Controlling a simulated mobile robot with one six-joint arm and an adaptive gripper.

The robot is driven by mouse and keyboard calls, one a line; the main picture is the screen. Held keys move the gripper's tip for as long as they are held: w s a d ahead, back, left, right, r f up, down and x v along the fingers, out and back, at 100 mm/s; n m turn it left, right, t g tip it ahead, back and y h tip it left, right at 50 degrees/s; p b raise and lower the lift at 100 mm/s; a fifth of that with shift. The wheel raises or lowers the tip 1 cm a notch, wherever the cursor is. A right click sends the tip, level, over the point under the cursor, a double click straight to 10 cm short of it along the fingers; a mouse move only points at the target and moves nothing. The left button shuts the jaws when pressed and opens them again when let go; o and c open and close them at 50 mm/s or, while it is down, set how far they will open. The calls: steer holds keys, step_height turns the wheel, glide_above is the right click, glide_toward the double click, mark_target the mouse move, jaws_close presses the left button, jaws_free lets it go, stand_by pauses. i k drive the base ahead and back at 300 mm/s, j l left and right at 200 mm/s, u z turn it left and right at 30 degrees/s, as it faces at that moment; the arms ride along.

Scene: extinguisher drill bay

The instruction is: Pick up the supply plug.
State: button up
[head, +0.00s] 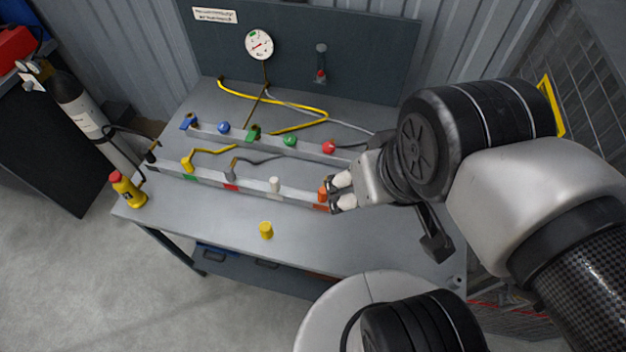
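No label that I can read marks the supply plug, so I cannot tell which plug it is. An orange plug (322,193) stands upright at the right end of the front rail. My gripper (334,193) is right beside it, pointing left, with its two fingers apart. I cannot tell whether the fingertips touch the orange plug. Further left on the same rail are a white plug (276,184), a grey plug (231,173) with a grey hose, a yellow plug (188,163) with a yellow hose and a black plug (150,157).
A loose yellow cylinder (266,230) stands on the bare front of the bench (215,222). A back rail (265,137) holds coloured knobs. A yellow bottle-like tool (127,189) stands at the left corner, near a gas cylinder (92,120). A gauge (259,44) is on the back panel.

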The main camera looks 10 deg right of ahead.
mark_target(322, 197)
steer(key=j+z, duration=0.9)
steer(key=j, duration=0.15)
steer(key=k, duration=0.05)
